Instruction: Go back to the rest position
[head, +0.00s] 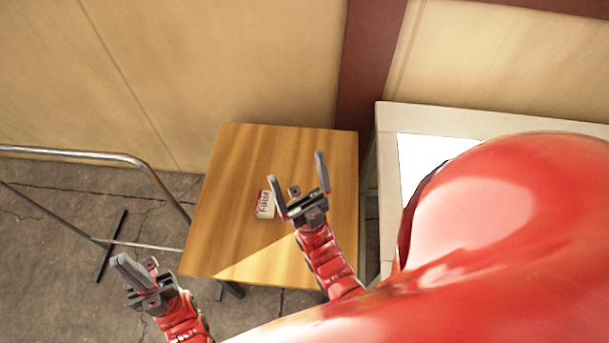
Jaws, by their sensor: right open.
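My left gripper (120,259) is at the lower left, over the grey floor and left of the wooden table (240,165). Its fingers lie close together and look shut, with nothing visible between them. My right gripper (296,167) appears over the right half of the table, its two fingers spread wide and empty. A small white packet with red lettering (265,205) lies on the table, just left of the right gripper's left finger in the picture. I cannot tell the gripper's height above the table.
A metal tube frame (90,153) stands at the left, near my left gripper. A pale-framed table with a white top (420,160) stands right of the wooden table, partly hidden by a large glossy red shape. A beige wall (230,60) closes off the back.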

